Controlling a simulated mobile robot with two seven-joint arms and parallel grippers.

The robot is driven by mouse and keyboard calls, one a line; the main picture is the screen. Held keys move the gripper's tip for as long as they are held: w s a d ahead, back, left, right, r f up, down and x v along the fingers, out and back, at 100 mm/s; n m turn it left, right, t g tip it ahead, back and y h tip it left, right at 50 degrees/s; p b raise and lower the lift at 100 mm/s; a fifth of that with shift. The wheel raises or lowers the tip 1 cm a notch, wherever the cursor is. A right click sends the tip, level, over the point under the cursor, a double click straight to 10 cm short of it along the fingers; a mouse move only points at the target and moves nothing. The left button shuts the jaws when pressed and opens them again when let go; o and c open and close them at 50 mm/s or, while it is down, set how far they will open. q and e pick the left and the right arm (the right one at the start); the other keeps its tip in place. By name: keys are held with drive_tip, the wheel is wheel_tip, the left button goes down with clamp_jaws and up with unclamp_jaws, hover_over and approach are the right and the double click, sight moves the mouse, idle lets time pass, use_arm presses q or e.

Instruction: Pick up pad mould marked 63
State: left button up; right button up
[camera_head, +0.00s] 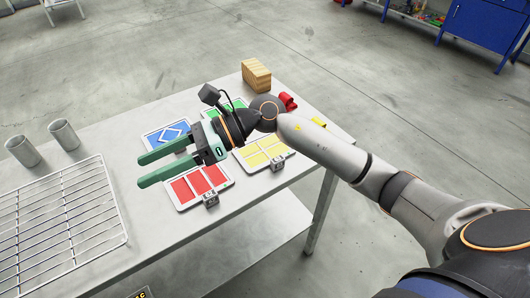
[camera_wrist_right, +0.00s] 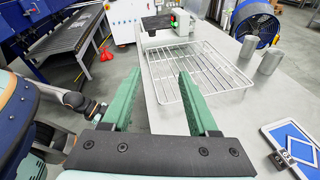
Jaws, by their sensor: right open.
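Flat pad moulds in pale frames lie on the table: a red one (camera_head: 203,183), a yellow one (camera_head: 266,151), a blue one (camera_head: 168,136) and a partly hidden green one (camera_head: 232,106). Small grey number blocks stand by the red mould (camera_head: 211,200) and the yellow mould (camera_head: 277,164). I cannot read surely which is 63. The blue mould and a number block (camera_wrist_right: 281,159) also show in the right wrist view. My right gripper (camera_head: 144,171) is open and empty, its fingers reaching left above the red and blue moulds. My left gripper is out of view.
A wire rack (camera_head: 62,222) lies on the table's left part, with two grey cylinders (camera_head: 22,151) (camera_head: 64,135) behind it. A wooden block (camera_head: 256,74) stands at the back edge, and a red object (camera_head: 288,101) sits near my right wrist. A blue fan (camera_wrist_right: 256,24) stands beyond.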

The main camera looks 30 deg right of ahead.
drive_tip(key=w+d+f+n+g+h, duration=0.1)
drive_tip(key=w+d+f+n+h, duration=0.15)
drive_tip(key=d+f+h, duration=0.35)
drive_tip(key=n+h, duration=0.1)
drive_tip(key=h, duration=0.9)
hover_over(278, 159)
drive_tip(key=shift+g, duration=0.3)
drive_tip(key=f, duration=0.5)
drive_tip(key=shift+s+a, duration=0.3)
drive_tip(key=shift+w+d+f+p, duration=0.15)
drive_tip(key=shift+f+p, duration=0.25)
drive_tip(key=shift+f, duration=1.05)
drive_tip(key=shift+w+d+f+p, duration=0.15)
drive_tip(key=shift+f+p, duration=0.2)
drive_tip(key=shift+f, duration=1.1)
drive_tip(key=shift+c, duration=0.3)
clamp_jaws()
drive_tip(key=shift+r, duration=0.1)
